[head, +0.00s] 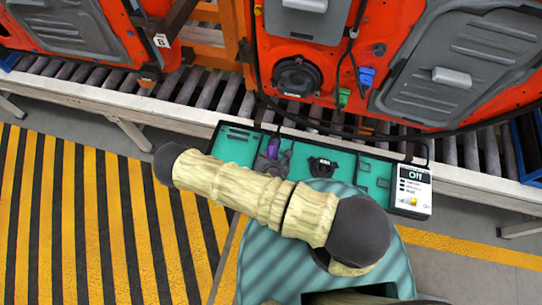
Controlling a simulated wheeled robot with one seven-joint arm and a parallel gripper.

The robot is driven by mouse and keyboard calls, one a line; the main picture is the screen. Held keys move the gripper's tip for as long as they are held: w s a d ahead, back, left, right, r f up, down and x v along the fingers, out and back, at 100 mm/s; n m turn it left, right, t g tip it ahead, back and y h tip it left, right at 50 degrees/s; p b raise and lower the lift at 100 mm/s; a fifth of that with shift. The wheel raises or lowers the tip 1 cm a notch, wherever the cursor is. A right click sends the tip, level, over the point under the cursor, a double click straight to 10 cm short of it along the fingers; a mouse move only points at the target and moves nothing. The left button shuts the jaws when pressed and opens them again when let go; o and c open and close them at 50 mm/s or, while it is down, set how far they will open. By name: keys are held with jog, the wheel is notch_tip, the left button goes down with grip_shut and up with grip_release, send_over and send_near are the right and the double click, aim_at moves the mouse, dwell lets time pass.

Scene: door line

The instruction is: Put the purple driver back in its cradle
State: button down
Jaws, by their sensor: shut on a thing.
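The purple driver (273,146) shows as a small purple piece above the left part of the teal tray (379,180). My gripper (272,156) is shut on it, low over the tray, and my pale arm partly hides it. The driver's lower end cannot be made out. A black holder (322,167) with a small pale label stands on the tray to the right of my gripper. It may be the cradle; I cannot tell for sure, and it looks empty.
A white panel reading "Off" (411,190) stands at the tray's right end. Behind are a roller conveyor (205,92) and orange door panels (300,85). A black cable (262,75) hangs behind the tray. Striped floor (80,220) lies free at left.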

jog(key=f+b, duration=0.3)
jog(key=f, duration=0.1)
jog(key=shift+w+a+f, duration=0.1)
jog(key=shift+w, duration=0.2)
jog(key=shift+a+f, duration=0.1)
jog(key=shift+f, duration=0.2)
jog(key=shift+s+f+b, duration=0.25)
jog(key=shift+f+b, duration=0.05)
jog(key=shift+b, duration=0.2)
jog(key=shift+w+d, duration=0.15)
jog(key=shift+d, duration=0.05)
jog(key=shift+a, duration=0.1)
jog(key=shift+a, duration=0.1)
